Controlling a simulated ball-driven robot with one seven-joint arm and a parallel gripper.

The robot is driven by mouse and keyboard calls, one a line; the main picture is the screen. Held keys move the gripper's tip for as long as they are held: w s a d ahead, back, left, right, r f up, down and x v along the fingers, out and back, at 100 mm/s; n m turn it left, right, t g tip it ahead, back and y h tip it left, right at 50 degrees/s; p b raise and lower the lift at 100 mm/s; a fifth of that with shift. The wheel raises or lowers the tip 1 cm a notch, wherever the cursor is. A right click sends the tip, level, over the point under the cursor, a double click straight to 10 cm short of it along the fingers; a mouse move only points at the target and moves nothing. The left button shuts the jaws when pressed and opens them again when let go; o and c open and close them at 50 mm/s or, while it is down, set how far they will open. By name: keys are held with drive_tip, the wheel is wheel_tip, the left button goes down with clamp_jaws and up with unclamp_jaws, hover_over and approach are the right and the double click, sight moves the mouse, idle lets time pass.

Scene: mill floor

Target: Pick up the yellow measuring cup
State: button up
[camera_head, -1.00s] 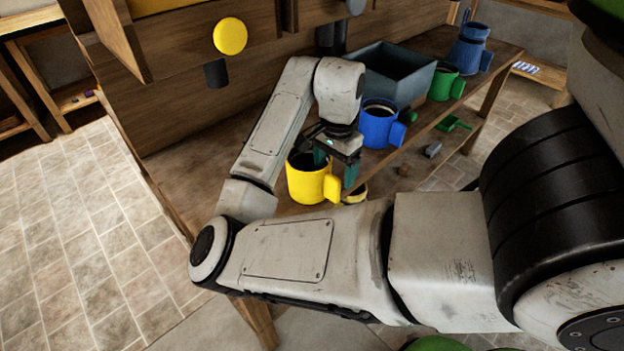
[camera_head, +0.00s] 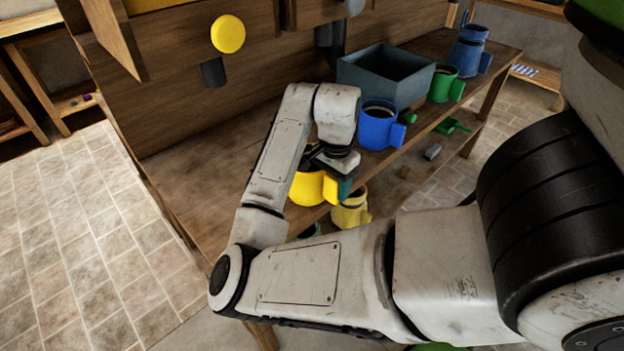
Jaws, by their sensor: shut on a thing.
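The yellow measuring cup (camera_head: 306,189) is at the front edge of the wooden bench, below my gripper. My wrist hides its rim and upper part, and its handle side faces right. My gripper (camera_head: 339,186) is shut on it, with one teal finger showing at the handle side. The other finger is hidden. I cannot tell whether the cup touches the bench.
A blue mug (camera_head: 378,127), a grey bin (camera_head: 388,82), a green mug (camera_head: 446,86) and a blue jug (camera_head: 469,52) stand further right on the bench (camera_head: 190,165). A second yellow cup (camera_head: 351,210) and small items are lower down.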

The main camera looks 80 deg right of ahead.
clamp_jaws()
drive_tip(key=shift+r, duration=0.1)
